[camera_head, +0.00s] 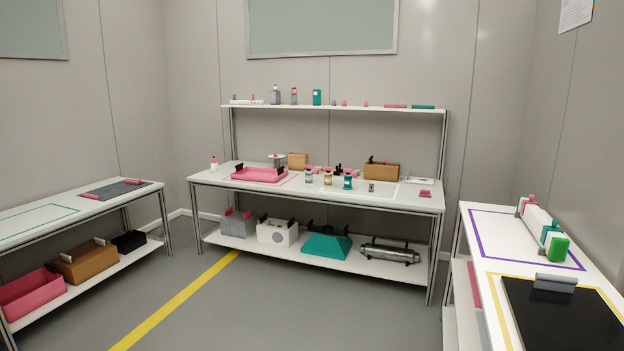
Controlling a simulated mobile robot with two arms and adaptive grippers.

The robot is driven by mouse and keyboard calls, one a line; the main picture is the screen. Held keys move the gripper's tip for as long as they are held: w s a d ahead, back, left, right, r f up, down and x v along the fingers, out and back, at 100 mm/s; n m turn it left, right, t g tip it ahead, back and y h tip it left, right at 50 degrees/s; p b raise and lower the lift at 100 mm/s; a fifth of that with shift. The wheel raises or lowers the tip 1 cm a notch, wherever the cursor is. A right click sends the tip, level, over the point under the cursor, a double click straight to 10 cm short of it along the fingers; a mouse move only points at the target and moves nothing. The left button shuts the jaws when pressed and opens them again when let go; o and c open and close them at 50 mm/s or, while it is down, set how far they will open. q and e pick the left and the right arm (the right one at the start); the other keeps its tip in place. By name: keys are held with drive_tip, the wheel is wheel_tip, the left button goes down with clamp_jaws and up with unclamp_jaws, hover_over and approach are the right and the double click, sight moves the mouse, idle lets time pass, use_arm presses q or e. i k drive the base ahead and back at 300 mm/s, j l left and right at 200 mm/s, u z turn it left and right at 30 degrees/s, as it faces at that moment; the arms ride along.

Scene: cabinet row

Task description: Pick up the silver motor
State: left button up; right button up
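A silver cylinder with dark brackets or handles at its ends (390,253), which looks like the silver motor, lies on its side on the lower shelf of the middle workbench, at the right end. The tabletop is above it. Neither of my grippers is in view.
A teal sloped block (326,246) sits just left of the cylinder, with a white box (277,232) and a grey box (237,223) further left. Side tables stand left (40,215) and right (483,235). The floor (290,305) before the workbench is clear, with a yellow line (180,297).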

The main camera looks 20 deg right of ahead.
sight(308, 174)
drive_tip(key=i, duration=3.8)
drive_tip(key=i+j+z, duration=0.15)
drive_tip(key=i, duration=1)
drive_tip(key=i+j+z, duration=0.1)
drive_tip(key=i, duration=0.45)
